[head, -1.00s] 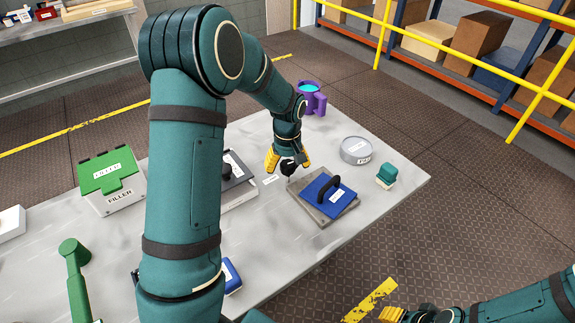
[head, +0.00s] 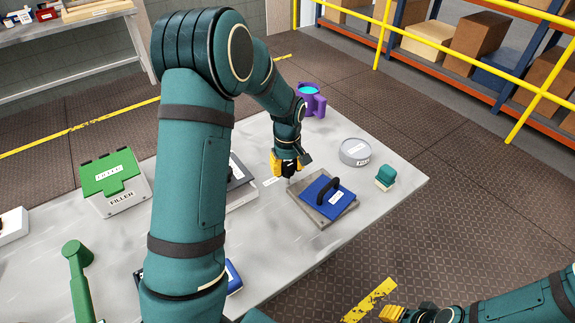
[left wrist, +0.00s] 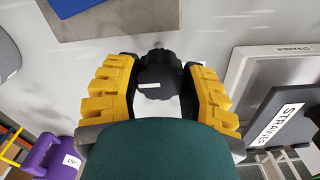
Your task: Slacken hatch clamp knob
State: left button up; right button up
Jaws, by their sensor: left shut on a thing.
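The black clamp knob (left wrist: 160,76) has a lobed rim with a small white mark and sits between the yellow fingers of my left gripper (left wrist: 160,88) in the left wrist view. My left gripper (head: 287,168) is shut on it, and in the head view the fingers mostly hide it. The blue hatch (head: 318,188) with a black handle lies on a grey plate (head: 316,217), just right of and nearer than the gripper. My right gripper (head: 391,314) shows in part at the bottom right, away from the table; its opening is unclear.
A purple mug (head: 312,104) stands behind the gripper. A round grey tin (head: 355,152) and a teal-topped block (head: 385,177) are to the right. The strainer box (left wrist: 302,62) is close by. A green-lidded filler box (head: 113,184) stands left.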

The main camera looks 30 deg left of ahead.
pick_arm(q)
jog(key=shift+w, duration=0.1)
jog(key=o, duration=1.2)
jog(key=shift+a, duration=0.1)
notch_tip(320, 180, up, 12)
